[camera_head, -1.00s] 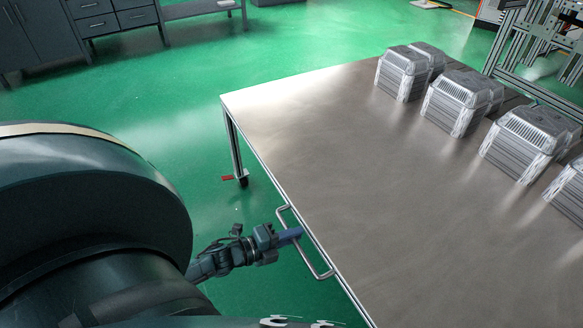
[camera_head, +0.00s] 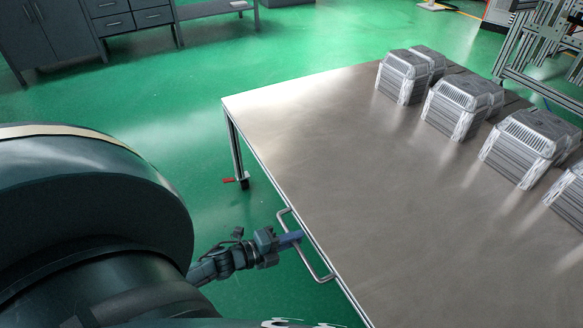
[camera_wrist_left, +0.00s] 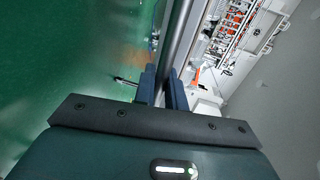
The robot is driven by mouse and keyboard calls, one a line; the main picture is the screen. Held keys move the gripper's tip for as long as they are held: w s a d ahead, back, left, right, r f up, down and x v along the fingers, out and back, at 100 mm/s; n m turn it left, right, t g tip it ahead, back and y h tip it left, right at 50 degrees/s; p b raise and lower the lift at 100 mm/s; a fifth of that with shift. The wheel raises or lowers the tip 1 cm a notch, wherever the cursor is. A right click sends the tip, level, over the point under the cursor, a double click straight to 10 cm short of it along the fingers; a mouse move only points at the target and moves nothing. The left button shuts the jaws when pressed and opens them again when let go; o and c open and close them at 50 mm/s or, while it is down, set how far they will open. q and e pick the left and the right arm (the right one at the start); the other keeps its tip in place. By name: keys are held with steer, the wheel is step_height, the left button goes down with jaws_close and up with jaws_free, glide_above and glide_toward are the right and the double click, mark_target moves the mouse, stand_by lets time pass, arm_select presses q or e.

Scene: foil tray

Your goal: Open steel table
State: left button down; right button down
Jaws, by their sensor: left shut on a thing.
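The steel table (camera_head: 340,170) has a flat brushed-metal top and fills the right half of the head view. A metal handle (camera_head: 318,274) runs along its near left edge. My left gripper (camera_head: 290,239) is at the middle of this handle, with its fingers around the bar. In the left wrist view the two blue fingers (camera_wrist_left: 163,88) close on a grey metal bar (camera_wrist_left: 181,40). The right gripper is in neither view.
Several grey ribbed metal parts (camera_head: 462,103) stand in a row on the table's far right side. A table leg with a caster (camera_head: 242,180) stands on the green floor (camera_head: 150,130). Dark cabinets (camera_head: 60,40) are at the back left, and an aluminium frame (camera_head: 540,60) at the back right.

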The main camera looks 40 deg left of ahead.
arm_select(q)
steer(key=shift+a, duration=0.1)
steer(key=c, duration=1.6)
jaws_free()
steer(key=shift+o, duration=0.2)
